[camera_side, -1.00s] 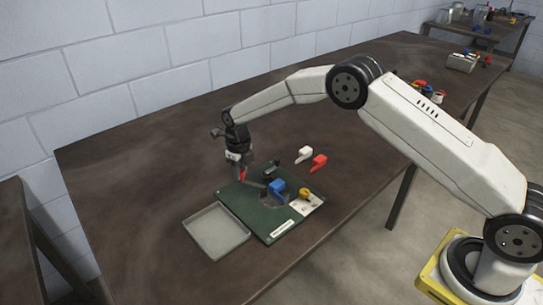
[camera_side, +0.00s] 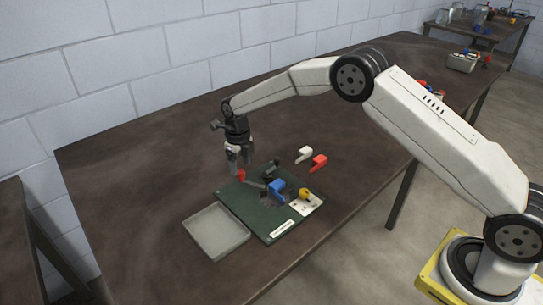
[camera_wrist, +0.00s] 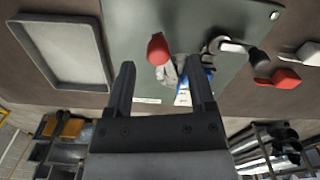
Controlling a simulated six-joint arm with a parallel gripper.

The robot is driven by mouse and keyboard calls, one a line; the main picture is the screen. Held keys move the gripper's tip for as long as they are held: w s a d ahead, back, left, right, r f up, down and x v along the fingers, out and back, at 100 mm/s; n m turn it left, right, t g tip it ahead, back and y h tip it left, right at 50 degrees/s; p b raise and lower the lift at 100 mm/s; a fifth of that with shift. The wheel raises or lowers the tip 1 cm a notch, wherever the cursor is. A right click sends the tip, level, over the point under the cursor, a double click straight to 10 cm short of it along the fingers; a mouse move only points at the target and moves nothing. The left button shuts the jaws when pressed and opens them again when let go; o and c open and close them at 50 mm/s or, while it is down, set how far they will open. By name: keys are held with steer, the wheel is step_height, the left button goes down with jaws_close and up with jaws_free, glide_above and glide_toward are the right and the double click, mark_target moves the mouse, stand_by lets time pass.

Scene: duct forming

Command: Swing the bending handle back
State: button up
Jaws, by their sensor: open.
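The bending handle's red knob (camera_side: 241,175) stands on the dark green board (camera_side: 240,202), with a grey arm running from it toward the blue block (camera_side: 277,187). My gripper (camera_side: 240,164) is just above the knob, pointing down. In the wrist view my gripper (camera_wrist: 161,63) is open with nothing between its fingers. The red knob (camera_wrist: 157,48) shows past the fingertips, apart from them. The blue block is mostly hidden there behind the right finger. A black knob (camera_wrist: 260,58) on a grey lever is to the right.
An empty grey tray (camera_side: 216,232) lies against the board's left side. A white piece (camera_side: 304,154) and a red piece (camera_side: 319,162) lie behind the board on the table. A yellow knob (camera_side: 305,193) sits by the board's right corner.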

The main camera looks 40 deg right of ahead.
steer(key=shift+r, duration=2.65)
steer(key=s+d+r+n+t, duration=0.1)
steer(key=s+d+n, duration=0.2)
steer(key=s+n, duration=1.2)
steer(key=s+d+r+n+t, duration=0.1)
steer(key=s+d+n, duration=0.2)
steer(key=s+n, duration=1.2)
steer(key=n, duration=0.3)
steer(key=shift+s+d+r+t, duration=0.3)
steer(key=shift+s+d+r, duration=0.05)
steer(key=shift+d, duration=0.05)
